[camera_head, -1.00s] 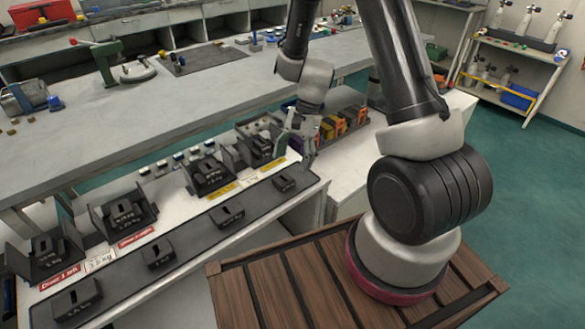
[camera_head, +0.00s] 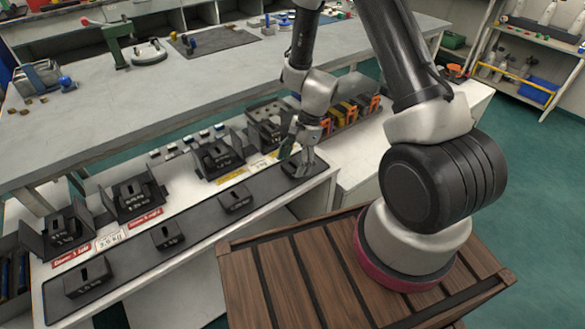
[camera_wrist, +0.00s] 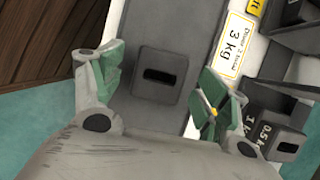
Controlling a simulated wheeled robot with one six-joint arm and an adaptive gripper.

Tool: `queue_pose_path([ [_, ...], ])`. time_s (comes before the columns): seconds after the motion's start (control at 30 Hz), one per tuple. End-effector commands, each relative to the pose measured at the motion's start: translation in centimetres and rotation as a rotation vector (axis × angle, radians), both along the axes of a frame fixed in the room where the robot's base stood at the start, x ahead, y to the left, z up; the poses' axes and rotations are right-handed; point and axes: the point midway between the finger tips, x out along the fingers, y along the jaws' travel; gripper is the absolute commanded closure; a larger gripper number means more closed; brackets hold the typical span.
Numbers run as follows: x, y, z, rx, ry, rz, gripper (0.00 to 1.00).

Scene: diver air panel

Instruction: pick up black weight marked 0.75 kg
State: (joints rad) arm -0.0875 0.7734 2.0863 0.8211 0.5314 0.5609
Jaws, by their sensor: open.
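A black block-shaped weight (camera_wrist: 157,93) with a dark slot in its top lies between the open fingers of my gripper (camera_wrist: 162,82) in the wrist view. There is a gap on both sides, and no marking on it is readable. In the head view it is the rightmost weight (camera_head: 294,171) on the dark strip (camera_head: 268,190), partly hidden by my gripper (camera_head: 298,153), whose fingers point down at it. Other black weights lie along the strip: one in the middle (camera_head: 236,202), one farther left (camera_head: 168,236) and one at the near left (camera_head: 87,278). Their markings are too small to read.
Black holders with weights stand behind the strip, such as one with a stack (camera_head: 218,158). In the wrist view, a weight marked 0.5 (camera_wrist: 275,133) and a yellow-edged 3 kg label (camera_wrist: 235,43) lie at right. A grey bench (camera_head: 150,95) runs behind.

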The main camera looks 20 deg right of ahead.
Motion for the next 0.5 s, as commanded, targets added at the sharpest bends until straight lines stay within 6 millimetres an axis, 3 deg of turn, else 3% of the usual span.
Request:
queue_pose_path([
  [0.13,0.01,0.0,0.03,0.0,0.0,0.0,0.27],
  [0.5,0.0,0.01,0.06,0.001,0.0,0.0,0.94],
])
